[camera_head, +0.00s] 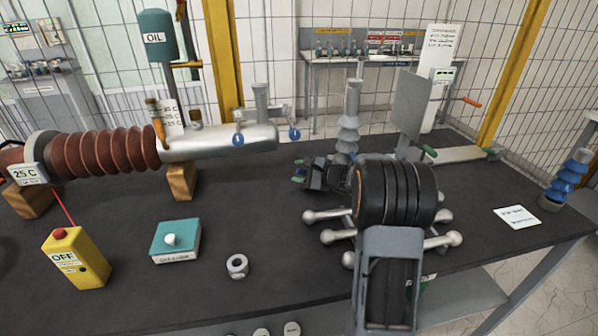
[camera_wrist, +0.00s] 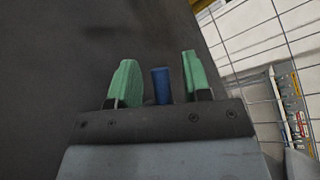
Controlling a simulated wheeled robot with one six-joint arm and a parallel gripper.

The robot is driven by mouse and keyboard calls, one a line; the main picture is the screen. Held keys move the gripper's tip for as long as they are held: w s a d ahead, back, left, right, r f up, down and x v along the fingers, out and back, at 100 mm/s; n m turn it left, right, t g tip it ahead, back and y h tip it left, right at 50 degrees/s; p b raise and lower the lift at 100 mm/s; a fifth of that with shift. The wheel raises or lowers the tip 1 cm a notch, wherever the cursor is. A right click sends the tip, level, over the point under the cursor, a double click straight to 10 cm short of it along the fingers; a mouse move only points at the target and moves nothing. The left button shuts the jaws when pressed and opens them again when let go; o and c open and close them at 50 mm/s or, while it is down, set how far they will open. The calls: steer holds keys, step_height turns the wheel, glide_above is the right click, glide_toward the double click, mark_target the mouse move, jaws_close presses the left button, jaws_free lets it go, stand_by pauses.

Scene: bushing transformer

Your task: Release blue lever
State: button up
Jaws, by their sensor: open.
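My gripper (camera_head: 298,171) has green fingertips and is open, pointing left over the bench. In the wrist view, a blue lever end (camera_wrist: 161,86) stands between the two spread green fingers of my gripper (camera_wrist: 157,60), with a gap on each side. In the head view, one blue lever (camera_head: 295,134) hangs at the right end of the grey metal cylinder (camera_head: 225,140), just above my gripper. A second blue lever (camera_head: 238,140) is on the cylinder's front. I cannot tell for certain which one shows in the wrist view.
The brown ribbed bushing (camera_head: 115,137) joins the cylinder at left. A grey ribbed post (camera_head: 348,120) stands behind my gripper. A yellow OFF box (camera_head: 76,258), a teal button box (camera_head: 175,240) and a metal ring (camera_head: 237,266) sit in front. The dark bench between is clear.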

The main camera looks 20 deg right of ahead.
steer(key=shift+w+a+f, duration=0.15)
steer(key=shift+w+a, duration=0.1)
steer(key=shift+w, duration=0.15)
steer(key=shift+c, duration=0.2)
jaws_close()
